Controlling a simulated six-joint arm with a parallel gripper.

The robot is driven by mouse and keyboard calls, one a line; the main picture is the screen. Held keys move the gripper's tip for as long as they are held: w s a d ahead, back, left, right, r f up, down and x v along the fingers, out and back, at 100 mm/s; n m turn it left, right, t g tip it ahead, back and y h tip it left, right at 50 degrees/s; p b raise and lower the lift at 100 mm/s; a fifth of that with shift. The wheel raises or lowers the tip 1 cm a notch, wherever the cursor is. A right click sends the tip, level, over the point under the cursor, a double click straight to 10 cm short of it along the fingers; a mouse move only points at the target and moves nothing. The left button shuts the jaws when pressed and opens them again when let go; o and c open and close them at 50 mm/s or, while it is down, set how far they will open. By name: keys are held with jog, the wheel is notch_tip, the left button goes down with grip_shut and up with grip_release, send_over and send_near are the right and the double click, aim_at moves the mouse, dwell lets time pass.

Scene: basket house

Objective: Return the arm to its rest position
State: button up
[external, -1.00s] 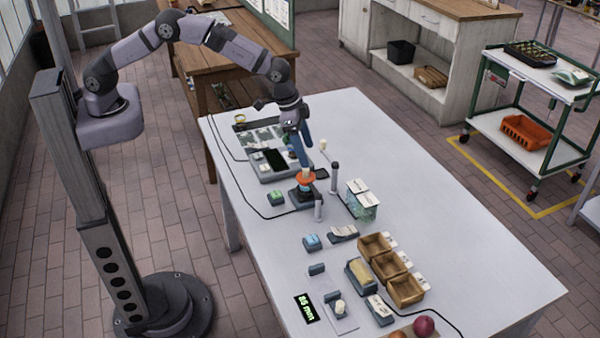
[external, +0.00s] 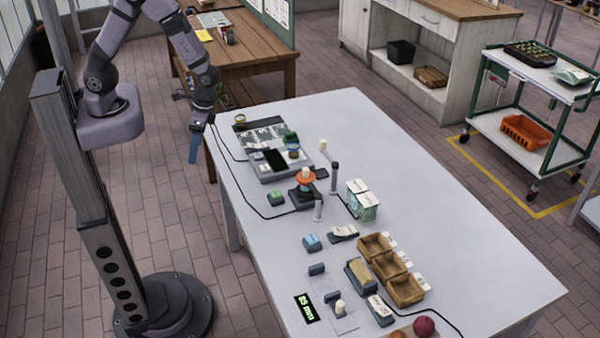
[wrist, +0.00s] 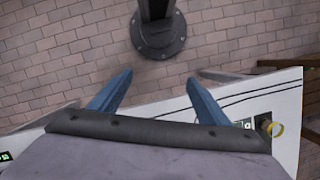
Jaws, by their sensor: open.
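My gripper (external: 195,145) hangs beside the far left edge of the white table (external: 440,230), pointing down, with nothing in it. In the wrist view its two blue fingers (wrist: 157,88) stand wide apart and empty, with brick floor showing between them. My arm is folded back towards its column, with the upper part partly cut off by the top of the external view.
A device with an orange ring (external: 306,177), a grey tray station (external: 272,152), wooden boxes (external: 405,289) and an apple (external: 424,326) are on the table. A wooden bench (external: 262,78) stands behind my gripper. A green-framed cart (external: 530,95) stands far right.

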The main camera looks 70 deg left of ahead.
jog(key=s+a+r+n, duration=0.2)
jog(key=s+a+r, duration=0.3)
jog(key=s+a, duration=0.1)
jog(key=w+a+r+n+t+h, duration=0.1)
jog(key=w+a+r+n+t, duration=0.1)
jog(key=w+a+r+t, duration=0.1)
jog(key=shift+w+a+r, duration=0.3)
jog(key=shift+w+r, duration=0.15)
jog(key=shift+r, duration=0.2)
jog(key=shift+f, duration=0.1)
notch_tip(320, 180, down, 52)
jog(key=b, duration=5.2)
jog(key=shift+f+b, duration=0.15)
jog(key=shift+b, duration=0.2)
